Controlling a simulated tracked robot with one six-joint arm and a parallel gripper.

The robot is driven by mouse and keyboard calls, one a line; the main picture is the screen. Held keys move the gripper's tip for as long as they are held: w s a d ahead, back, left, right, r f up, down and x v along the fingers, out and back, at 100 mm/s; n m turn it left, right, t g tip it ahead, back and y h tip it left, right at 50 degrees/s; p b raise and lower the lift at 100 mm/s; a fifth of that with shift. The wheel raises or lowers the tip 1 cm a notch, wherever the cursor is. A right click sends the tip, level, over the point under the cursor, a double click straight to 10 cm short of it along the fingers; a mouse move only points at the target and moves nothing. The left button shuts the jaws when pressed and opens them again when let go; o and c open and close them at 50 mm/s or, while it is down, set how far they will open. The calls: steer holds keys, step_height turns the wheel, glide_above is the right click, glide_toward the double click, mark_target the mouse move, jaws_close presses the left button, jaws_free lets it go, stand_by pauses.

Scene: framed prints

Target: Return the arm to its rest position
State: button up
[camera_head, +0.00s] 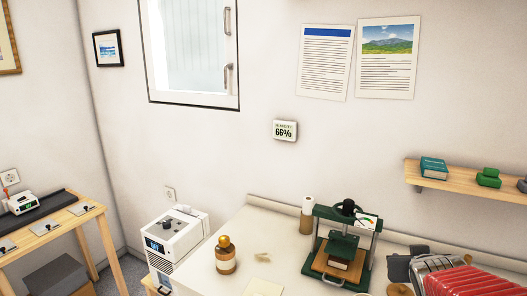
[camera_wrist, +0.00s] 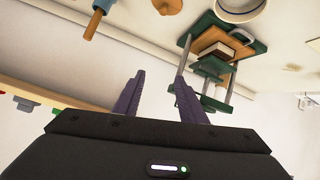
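My gripper (camera_wrist: 160,78) shows in the wrist view with two purple fingers apart and nothing visible between them. The wrist picture looks upside down. In the head view the same press (camera_head: 341,250) stands on the white counter. My gripper does not clearly show in the head view, so its place over the counter cannot be told there.
A red ribbed object (camera_head: 465,281) is at the lower right. A wall shelf (camera_head: 460,182) holds small objects. A white device (camera_head: 175,240) stands left of the counter.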

steer(key=s+a+n+g+y, duration=0.2)
steer(key=s+a+g+y, duration=0.2)
steer(key=s+a, duration=1.4)
steer(key=a, duration=0.3)
steer(key=shift+s+a+f+g+y, duration=0.25)
steer(key=shift+s+f+g+y, duration=0.05)
steer(key=shift+g+y, duration=0.1)
steer(key=shift+c, duration=0.3)
